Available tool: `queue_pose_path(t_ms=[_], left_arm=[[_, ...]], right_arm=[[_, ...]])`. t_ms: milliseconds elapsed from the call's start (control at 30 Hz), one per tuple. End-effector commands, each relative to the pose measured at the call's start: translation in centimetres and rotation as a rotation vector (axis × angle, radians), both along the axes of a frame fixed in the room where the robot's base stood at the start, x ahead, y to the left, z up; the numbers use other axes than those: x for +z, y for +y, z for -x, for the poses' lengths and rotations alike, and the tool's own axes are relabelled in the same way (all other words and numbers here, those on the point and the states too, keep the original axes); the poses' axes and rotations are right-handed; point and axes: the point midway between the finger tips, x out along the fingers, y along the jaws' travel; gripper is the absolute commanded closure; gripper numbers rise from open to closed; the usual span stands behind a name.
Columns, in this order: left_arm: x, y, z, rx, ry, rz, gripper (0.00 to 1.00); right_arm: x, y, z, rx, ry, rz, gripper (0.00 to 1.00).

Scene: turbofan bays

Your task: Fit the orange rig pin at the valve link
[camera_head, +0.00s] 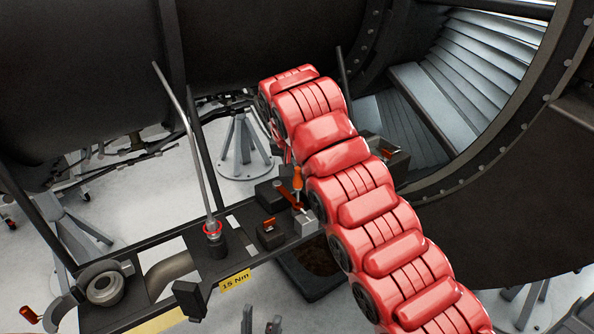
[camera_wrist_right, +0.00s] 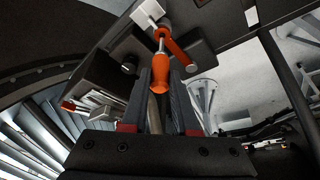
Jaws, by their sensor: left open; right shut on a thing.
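The orange rig pin (camera_wrist_right: 160,72) stands between the fingers of my right gripper (camera_wrist_right: 158,88), which is shut on its handle. Its thin metal shank points at a small pale grey block (camera_wrist_right: 160,38); I cannot tell whether the tip is inside. In the head view the pin (camera_head: 297,178) is upright above the grey block (camera_head: 306,222). An orange-red link strip (camera_wrist_right: 175,47) runs beside the shank. My red right arm hides most of its gripper in the head view. My left gripper (camera_head: 260,320) seems to show as two dark fingers at the bottom edge, apart and empty.
A dark bench rail with a yellow "15 Nm" label (camera_head: 235,280) crosses below. A long torque wrench (camera_head: 190,135) stands up from a dark socket (camera_head: 211,240). A dark block (camera_head: 271,234) with an orange piece sits left of the grey block. The engine casing (camera_head: 490,225) curves close on the right.

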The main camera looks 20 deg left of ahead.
Motion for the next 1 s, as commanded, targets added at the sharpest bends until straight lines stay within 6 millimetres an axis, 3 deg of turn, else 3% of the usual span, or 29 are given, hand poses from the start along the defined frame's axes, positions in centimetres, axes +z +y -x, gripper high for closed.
queue_pose_path(t_ms=[1000], left_arm=[[-1.1,0.0,0.0,0.0,0.0,0.0,0.5]], right_arm=[[-1.3,0.0,0.0,0.0,0.0,0.0,1.0]])
